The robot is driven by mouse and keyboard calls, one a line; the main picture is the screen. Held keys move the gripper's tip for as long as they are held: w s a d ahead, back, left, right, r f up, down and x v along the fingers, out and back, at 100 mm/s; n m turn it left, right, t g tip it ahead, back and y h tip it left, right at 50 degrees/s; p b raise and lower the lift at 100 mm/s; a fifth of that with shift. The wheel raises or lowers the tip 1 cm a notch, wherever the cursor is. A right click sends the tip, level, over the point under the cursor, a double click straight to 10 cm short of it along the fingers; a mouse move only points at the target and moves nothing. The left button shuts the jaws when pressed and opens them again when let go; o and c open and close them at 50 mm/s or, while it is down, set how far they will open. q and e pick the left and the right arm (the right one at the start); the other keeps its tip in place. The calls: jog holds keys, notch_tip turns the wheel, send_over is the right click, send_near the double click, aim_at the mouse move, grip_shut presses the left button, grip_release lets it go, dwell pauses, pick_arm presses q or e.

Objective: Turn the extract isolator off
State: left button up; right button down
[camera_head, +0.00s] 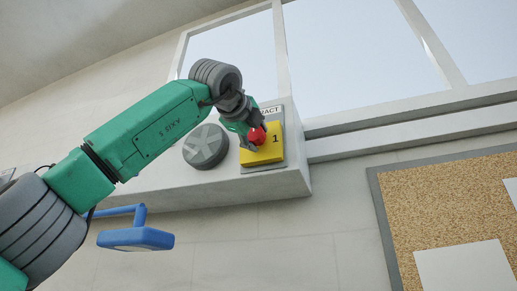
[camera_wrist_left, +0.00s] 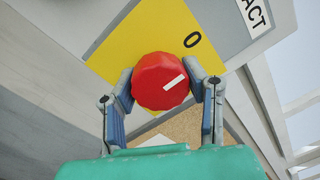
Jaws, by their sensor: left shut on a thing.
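The extract isolator is a red knob (camera_head: 258,136) on a yellow plate (camera_head: 262,155), below a label ending in "ACT" (camera_head: 269,110). A "1" shows at the plate's right. My left gripper (camera_head: 251,138) is shut on the red knob. In the left wrist view its two fingers (camera_wrist_left: 164,90) grip the red knob (camera_wrist_left: 150,85) from both sides. The knob's white pointer line (camera_wrist_left: 174,82) slants right and slightly up, a little clockwise of the "0" (camera_wrist_left: 192,40) on the yellow plate (camera_wrist_left: 130,45). The "1" does not show in that view. My right gripper is not in view.
A round grey knob (camera_head: 205,147) sits just left of the isolator on the same pale ledge (camera_head: 240,188). A blue handle (camera_head: 135,238) juts out below, near my arm. A cork board (camera_head: 440,190) hangs at the right, and windows (camera_head: 345,55) are above.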

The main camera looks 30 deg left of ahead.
pick_arm(q)
jog(key=shift+s+a+n, duration=0.1)
jog(key=shift+n, duration=0.2)
jog(key=o, duration=1.2)
jog(key=shift+c, duration=0.2)
jog(key=shift+s+a, duration=0.15)
jog(key=shift+a, duration=0.05)
jog(key=v, duration=1.2)
